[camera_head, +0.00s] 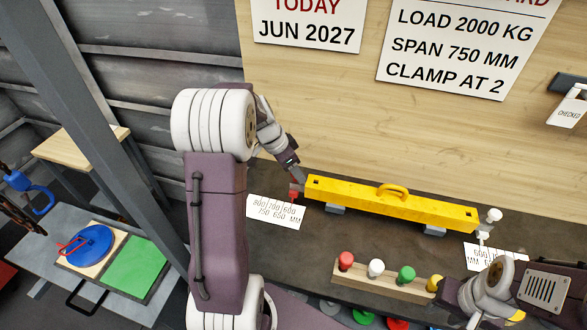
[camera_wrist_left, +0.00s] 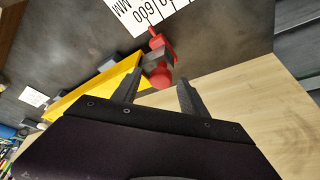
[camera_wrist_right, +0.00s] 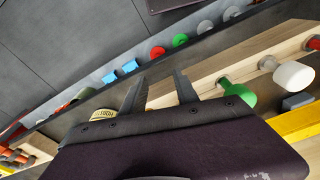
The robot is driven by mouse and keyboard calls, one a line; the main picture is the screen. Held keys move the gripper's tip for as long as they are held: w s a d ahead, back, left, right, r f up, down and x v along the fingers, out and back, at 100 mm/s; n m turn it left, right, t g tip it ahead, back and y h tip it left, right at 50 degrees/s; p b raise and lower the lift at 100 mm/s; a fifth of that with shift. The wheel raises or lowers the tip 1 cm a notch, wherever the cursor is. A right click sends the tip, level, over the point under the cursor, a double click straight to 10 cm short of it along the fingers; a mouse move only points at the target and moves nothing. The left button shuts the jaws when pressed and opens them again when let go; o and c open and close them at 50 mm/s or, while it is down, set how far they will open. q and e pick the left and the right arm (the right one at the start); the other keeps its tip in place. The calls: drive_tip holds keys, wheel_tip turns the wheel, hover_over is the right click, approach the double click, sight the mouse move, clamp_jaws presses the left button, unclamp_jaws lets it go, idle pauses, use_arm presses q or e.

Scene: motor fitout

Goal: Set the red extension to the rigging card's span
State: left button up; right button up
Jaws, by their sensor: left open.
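The yellow beam (camera_head: 390,204) with a handle lies on blocks on the dark bench. The red extension (camera_head: 294,194) is at its left end, above a scale card (camera_head: 275,212) marked 800 to 600 MM. The exact reading is unclear. The rigging card (camera_head: 455,45) says SPAN 750 MM and CLAMP AT 2. My left gripper (camera_head: 292,178) is at the red extension. In the left wrist view, my left gripper (camera_wrist_left: 158,85) is open, with the red knob (camera_wrist_left: 160,76) between or just beyond its fingertips. My right gripper (camera_wrist_right: 158,82) is open and empty near the peg rack.
A wooden rack (camera_head: 385,283) with red, white, green and yellow pegs stands in front of the beam. A white extension (camera_head: 493,215) is at the beam's right end, above a second scale card (camera_head: 497,256). A side table (camera_head: 60,285) with a blue disc (camera_head: 90,245) stands left.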

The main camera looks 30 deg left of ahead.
use_arm(q)
drive_tip(key=shift+w, duration=0.15)
clamp_jaws()
idle(1.2)
